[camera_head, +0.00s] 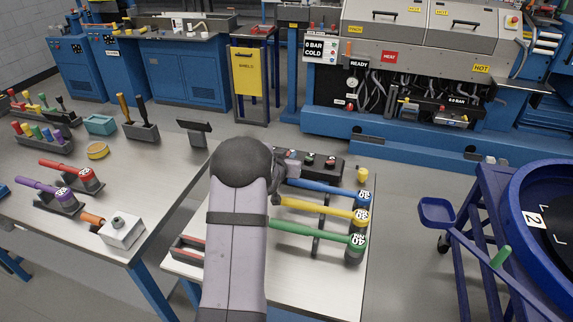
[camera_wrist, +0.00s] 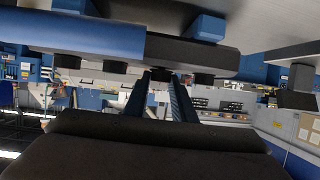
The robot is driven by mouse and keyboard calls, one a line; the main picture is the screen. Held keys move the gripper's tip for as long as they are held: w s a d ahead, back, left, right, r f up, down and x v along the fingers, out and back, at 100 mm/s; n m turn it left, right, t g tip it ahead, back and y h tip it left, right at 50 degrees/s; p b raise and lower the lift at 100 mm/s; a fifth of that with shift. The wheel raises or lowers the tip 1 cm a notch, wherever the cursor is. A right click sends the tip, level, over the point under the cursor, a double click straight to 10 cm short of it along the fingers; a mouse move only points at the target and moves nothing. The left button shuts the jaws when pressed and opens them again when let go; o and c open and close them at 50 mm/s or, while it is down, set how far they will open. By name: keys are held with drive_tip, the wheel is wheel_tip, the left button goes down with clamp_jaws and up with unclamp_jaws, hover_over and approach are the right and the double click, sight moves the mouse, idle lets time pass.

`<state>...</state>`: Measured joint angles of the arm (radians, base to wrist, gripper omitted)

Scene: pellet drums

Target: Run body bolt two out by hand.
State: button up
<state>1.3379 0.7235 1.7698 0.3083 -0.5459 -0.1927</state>
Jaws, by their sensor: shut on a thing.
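My gripper shows in the wrist view (camera_wrist: 160,80) as two dark blue fingers, closed at a small dark knob-like piece (camera_wrist: 161,75). That piece is one of several along a long dark bar (camera_wrist: 225,62). A blue cylinder (camera_wrist: 75,30) lies along the bar at the left. In the head view my own arm hides the gripper's tips, near a black box with small coloured tops (camera_head: 320,164). Blue (camera_head: 325,190), yellow (camera_head: 315,209) and green (camera_head: 305,231) handled wrenches lie beside it. I cannot make out which part is body bolt two.
The wrench bench (camera_head: 315,282) stands at the front centre. A longer bench (camera_head: 130,185) at left holds tool racks and a grey block (camera_head: 122,232). A blue stand with a round rim marked 2 (camera_head: 535,218) is at right. The machine (camera_head: 420,130) with HOT signs stands behind open floor.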

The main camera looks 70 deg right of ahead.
drive_tip(key=shift+s+r+n+t+b, duration=0.15)
drive_tip(key=shift+n+t+b, duration=0.75)
drive_tip(key=shift+b, duration=1)
drive_tip(key=o, duration=1.1)
drive_tip(key=shift+c, duration=0.2)
drive_tip(key=shift+a, duration=0.1)
drive_tip(key=shift+b+v, duration=1.05)
drive_tip(key=shift+v, duration=2.5)
